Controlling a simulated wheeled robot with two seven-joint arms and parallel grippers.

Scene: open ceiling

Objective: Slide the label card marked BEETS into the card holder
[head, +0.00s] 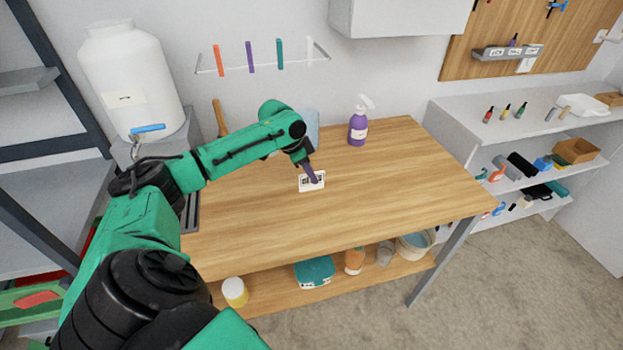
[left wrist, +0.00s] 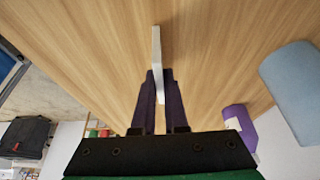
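A white label card (head: 305,186) with dark print is upright just above or on the wooden table; I cannot tell whether it touches. Its wording is too small to read. My left gripper (head: 313,177) is shut on the card, and its dark purple fingers cover part of the face. In the left wrist view the card (left wrist: 156,45) shows edge-on between the fingertips (left wrist: 159,78), sticking out beyond them. A grey rail (head: 490,54) with white labels on its front hangs on the pegboard at the upper right; it may be the card holder. My right gripper is not in view.
The wooden table (head: 400,190) is mostly clear. A purple spray bottle (head: 358,128) and a blue roll (head: 312,125) stand at its back. A white water tank (head: 135,75) is at the left. White shelves (head: 460,107) with small bottles and tools stand at the right.

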